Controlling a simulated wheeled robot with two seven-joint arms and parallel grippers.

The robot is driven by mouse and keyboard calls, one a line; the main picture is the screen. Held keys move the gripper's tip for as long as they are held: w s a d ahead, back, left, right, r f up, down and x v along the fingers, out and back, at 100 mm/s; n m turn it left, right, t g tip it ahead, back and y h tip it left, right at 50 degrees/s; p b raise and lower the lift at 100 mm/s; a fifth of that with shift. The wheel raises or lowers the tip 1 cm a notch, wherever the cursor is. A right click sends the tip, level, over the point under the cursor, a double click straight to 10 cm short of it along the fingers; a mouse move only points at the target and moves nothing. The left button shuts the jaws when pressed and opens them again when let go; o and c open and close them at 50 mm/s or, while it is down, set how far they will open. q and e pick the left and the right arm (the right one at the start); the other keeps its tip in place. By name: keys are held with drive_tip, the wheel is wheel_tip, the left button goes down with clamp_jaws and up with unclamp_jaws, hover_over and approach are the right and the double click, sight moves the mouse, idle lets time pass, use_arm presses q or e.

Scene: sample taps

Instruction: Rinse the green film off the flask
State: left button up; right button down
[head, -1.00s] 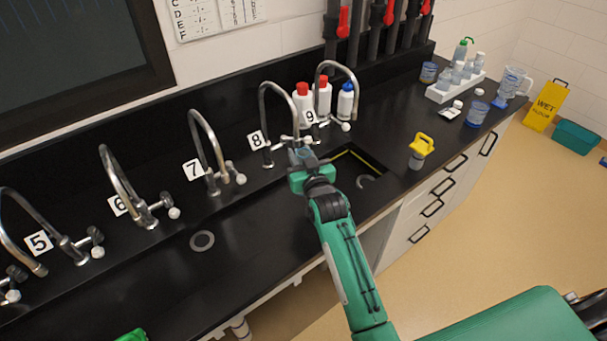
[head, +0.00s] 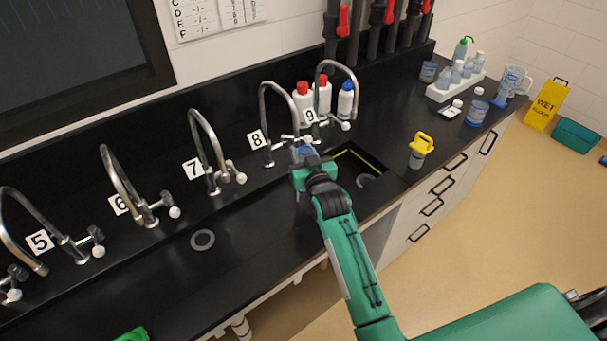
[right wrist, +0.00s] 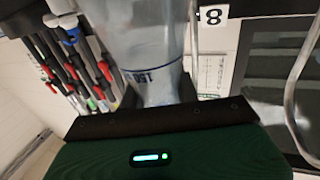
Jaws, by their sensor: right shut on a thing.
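My right gripper (head: 306,163) is shut on the flask (head: 304,151), close to the mouth of the tap marked 8 (head: 276,98), over the black sink trough. The gripper hides much of the flask. In the right wrist view the flask (right wrist: 148,50) is clear glass with blue marks, held at its narrower part against the dark jaws (right wrist: 160,110). I see no green film on the part that shows. I cannot tell whether water runs from tap 8.
Tap 9 (head: 334,75) stands just right, with squeeze bottles (head: 323,97) behind it. Taps 7 (head: 208,145) and 6 (head: 122,180) stand to the left. A yellow-topped container (head: 420,150) and a white bottle rack (head: 455,87) are on the right counter.

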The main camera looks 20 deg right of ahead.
drive_tip(key=shift+s+a, duration=0.3)
drive_tip(key=shift+a, duration=0.1)
drive_tip(key=shift+d, duration=0.1)
drive_tip(key=s+d+p, duration=0.3)
drive_tip(key=s+d, duration=0.1)
drive_tip(key=s, duration=0.2)
drive_tip(key=shift+s+d+p, duration=0.2)
drive_tip(key=shift+d+p, duration=0.15)
idle(0.7)
idle(0.7)
drive_tip(key=s+d+r+p, duration=0.3)
drive_tip(key=s+r+p, duration=0.1)
drive_tip(key=p, duration=0.1)
idle(0.4)
